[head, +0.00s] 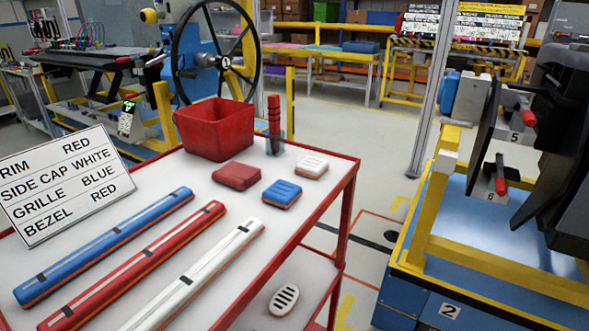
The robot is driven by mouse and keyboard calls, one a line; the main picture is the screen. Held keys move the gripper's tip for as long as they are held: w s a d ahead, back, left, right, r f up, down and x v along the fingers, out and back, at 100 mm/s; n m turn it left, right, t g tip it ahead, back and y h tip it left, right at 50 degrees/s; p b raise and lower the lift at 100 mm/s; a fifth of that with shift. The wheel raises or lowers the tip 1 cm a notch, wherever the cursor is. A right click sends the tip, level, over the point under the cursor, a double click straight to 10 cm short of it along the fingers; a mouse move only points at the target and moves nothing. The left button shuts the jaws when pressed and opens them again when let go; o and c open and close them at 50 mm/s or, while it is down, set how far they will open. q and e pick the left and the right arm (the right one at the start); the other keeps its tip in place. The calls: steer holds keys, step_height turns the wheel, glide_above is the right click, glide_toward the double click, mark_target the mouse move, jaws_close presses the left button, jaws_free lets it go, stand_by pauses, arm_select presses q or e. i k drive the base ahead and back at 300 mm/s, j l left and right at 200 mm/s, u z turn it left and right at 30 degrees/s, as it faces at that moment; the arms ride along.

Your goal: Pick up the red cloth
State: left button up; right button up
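A small flat red piece (236,176) lies on the white top of the red-edged table (150,170), in front of a red bin (215,130). It is the nearest match to a red cloth, but I cannot tell whether it is fabric or a hard part. Beside it to the right are a blue piece (282,192) and a white piece (312,166). Neither of my grippers is in the head view.
Blue (105,245), red (135,265) and white (195,275) long trims lie across the table's front. A sign board (60,185) stands at the left. A red-handled item (275,120) stands by the bin. A blue and yellow fixture (490,245) is at the right.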

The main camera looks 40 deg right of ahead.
mark_target(239, 175)
steer(key=z, duration=0.7)
steer(key=l, duration=0.25)
steer(key=i+u, duration=0.05)
